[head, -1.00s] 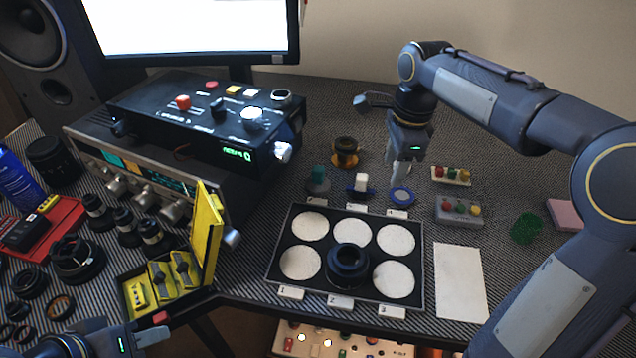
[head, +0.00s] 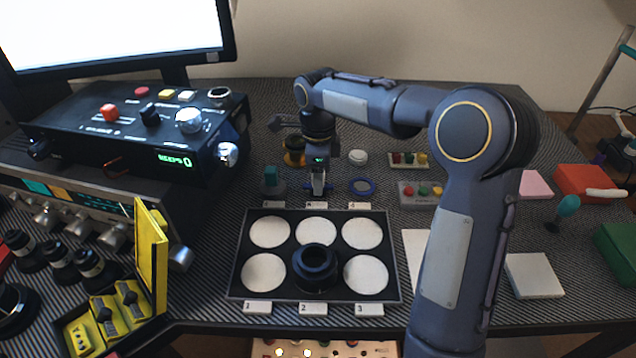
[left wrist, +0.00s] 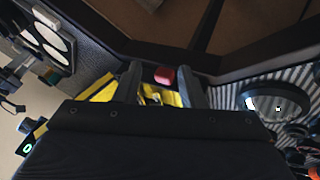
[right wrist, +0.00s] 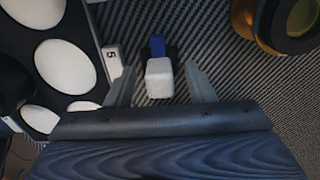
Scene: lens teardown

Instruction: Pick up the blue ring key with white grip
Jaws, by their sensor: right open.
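The blue ring key with white grip shows in the right wrist view as a white block (right wrist: 159,78) with a blue part (right wrist: 158,46) beyond it. My right gripper (right wrist: 161,85) is open, one finger on each side of the white grip, with gaps. In the head view my right gripper (head: 318,188) covers most of the key, behind the tray's label 5; a bit of blue shows beside the fingers. My left gripper (left wrist: 160,82) is open, fingers apart near a yellow case (left wrist: 103,90) and a red block (left wrist: 164,76). It is outside the head view.
A black tray (head: 235,277) with white round pads and a black lens ring (head: 316,268) lies in front. A teal-gripped tool (head: 270,182) stands left of my right gripper, a blue ring (head: 362,186) right. An amber-brass ring (head: 294,152) and white disc (head: 358,157) lie behind.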

